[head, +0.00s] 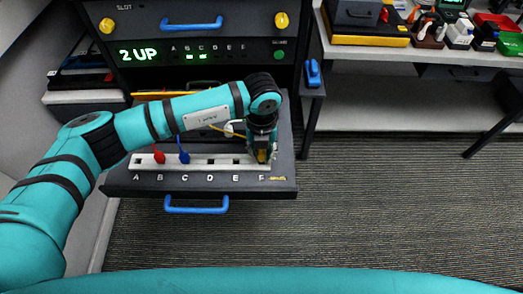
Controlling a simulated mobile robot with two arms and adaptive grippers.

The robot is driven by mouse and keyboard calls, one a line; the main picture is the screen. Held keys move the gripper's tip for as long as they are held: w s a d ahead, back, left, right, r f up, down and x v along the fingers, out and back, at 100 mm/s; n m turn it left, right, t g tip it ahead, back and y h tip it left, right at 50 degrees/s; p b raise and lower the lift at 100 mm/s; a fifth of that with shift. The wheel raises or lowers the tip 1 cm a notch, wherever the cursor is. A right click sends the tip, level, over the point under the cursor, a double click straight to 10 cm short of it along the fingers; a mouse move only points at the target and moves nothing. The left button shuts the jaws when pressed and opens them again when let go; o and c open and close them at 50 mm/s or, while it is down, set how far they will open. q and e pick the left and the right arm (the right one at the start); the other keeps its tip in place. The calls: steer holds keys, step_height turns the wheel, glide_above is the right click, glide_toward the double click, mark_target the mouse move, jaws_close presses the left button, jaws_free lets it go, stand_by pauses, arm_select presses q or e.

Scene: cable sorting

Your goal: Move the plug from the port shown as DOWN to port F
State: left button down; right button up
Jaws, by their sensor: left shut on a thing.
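A white port strip (198,163) lies on the pulled-out dark drawer (150,186), with ports lettered A to F. A red plug (159,155) stands in port B and a blue plug (184,157) in port C. Ports A, D and E look empty. My left gripper (262,158) points down over port F and is shut on a yellow plug (262,154). Whether the plug is seated in the port is hidden by the fingers. The display (139,55) reads 2 UP, with green lights (196,57) under B and C. My right gripper is out of view.
A blue handle (196,207) is on the drawer front. My left arm covers part of the drawer's back. A side bench (420,45) at the upper right holds boxes and small items. The carpeted floor right of the drawer is clear.

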arm_select(q)
steer(key=shift+f+b, duration=0.7)
stand_by(0.6)
stand_by(0.4)
steer(key=c, duration=0.6)
jaws_free()
steer(key=shift+o, duration=0.2)
steer(key=shift+r, duration=0.1)
steer(key=shift+r+p, duration=2)
steer(key=shift+r, duration=1.45)
